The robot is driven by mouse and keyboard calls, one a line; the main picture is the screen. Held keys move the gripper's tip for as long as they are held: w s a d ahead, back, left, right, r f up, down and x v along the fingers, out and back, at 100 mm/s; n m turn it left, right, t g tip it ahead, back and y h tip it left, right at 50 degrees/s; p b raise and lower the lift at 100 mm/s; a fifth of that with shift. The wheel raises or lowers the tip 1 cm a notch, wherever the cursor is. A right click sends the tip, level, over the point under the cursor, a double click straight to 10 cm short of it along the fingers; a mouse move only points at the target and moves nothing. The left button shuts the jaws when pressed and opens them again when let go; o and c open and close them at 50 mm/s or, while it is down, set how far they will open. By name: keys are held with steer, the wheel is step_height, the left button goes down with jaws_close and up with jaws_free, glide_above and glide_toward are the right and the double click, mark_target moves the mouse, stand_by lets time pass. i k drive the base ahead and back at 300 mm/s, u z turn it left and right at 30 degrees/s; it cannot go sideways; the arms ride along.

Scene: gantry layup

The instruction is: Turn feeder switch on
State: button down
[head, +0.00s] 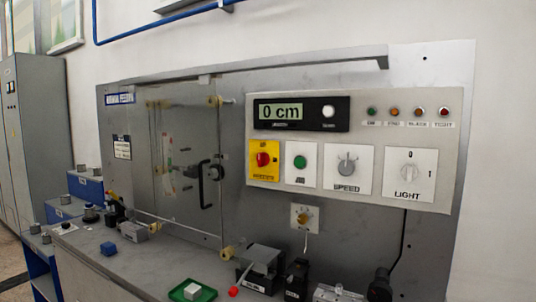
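A grey control panel (385,97) is mounted on the upright metal board. It carries a yellow plate with a red button (263,159), a green button (299,162), a SPEED knob (347,165) and a white LIGHT switch (407,171) marked 0 and 1. Below the panel is a small separate plate with a yellowish knob (303,218). No label that I can read says feeder, so I cannot tell which control is the feeder switch or how it is set. My gripper is not in view.
A display (280,111) reads 0 cm. Several indicator lamps (393,112) sit to its right. A clear door (178,170) with a black handle (209,185) covers the board's left.

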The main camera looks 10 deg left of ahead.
mark_target(262, 159)
steer(key=z, duration=0.05)
steer(key=k, duration=1.05)
steer(key=u, duration=0.7)
steer(key=i, duration=1.5)
steer(key=z, duration=0.65)
